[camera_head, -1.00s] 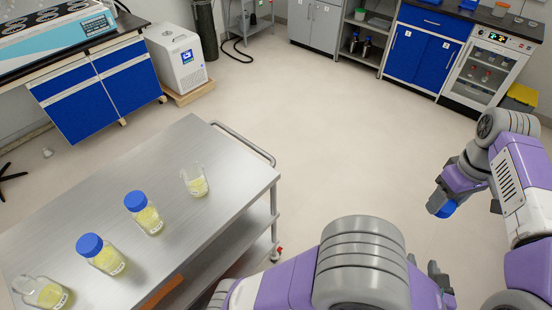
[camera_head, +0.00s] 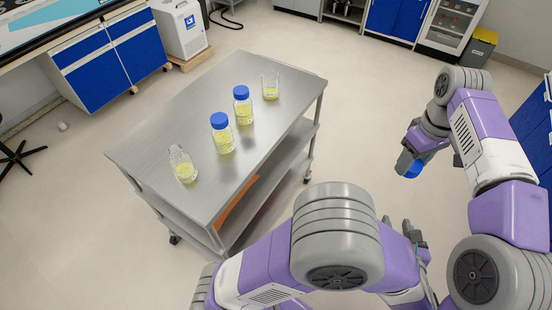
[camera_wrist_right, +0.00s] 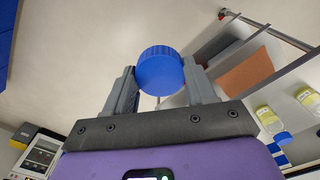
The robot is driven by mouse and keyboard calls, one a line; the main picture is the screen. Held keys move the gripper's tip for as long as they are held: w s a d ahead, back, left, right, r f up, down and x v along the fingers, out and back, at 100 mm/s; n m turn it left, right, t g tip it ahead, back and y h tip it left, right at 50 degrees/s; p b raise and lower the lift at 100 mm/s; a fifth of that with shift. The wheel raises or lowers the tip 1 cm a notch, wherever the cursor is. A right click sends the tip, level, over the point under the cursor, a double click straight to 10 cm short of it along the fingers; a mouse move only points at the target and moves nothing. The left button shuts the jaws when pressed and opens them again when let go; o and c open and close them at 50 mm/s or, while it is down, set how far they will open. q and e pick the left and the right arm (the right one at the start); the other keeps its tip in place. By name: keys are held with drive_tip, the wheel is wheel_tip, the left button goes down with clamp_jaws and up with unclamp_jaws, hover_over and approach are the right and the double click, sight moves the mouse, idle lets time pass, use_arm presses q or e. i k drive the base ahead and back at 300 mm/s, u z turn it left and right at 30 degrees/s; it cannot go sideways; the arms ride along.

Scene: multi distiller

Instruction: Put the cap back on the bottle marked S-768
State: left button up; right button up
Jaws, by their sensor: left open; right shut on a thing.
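A blue screw cap (camera_head: 413,169) is held between the fingers of my right gripper (camera_head: 408,164), over open floor right of the cart. The right wrist view shows the cap (camera_wrist_right: 160,70) clamped between both fingers. An open, capless bottle (camera_head: 183,168) with yellow liquid stands upright at the cart top's near-left part. Two bottles with blue caps (camera_head: 222,135) (camera_head: 243,108) stand beyond it. The bottle labels are too small to read in the head view. My left gripper (camera_head: 413,235) is open and empty, low at the right, partly hidden by my arm.
The steel cart (camera_head: 185,105) has lower shelves, one with an orange item (camera_head: 236,204). A beaker (camera_head: 270,88) with yellow liquid stands at its far-right end. Blue cabinets (camera_head: 110,60) stand behind left, and a white machine (camera_head: 180,30) is at the back.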

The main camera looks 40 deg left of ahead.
sight(181, 163)
drive_tip(key=k, duration=0.35)
drive_tip(key=u, duration=2)
drive_tip(key=i, duration=0.5)
drive_tip(key=z, duration=0.05)
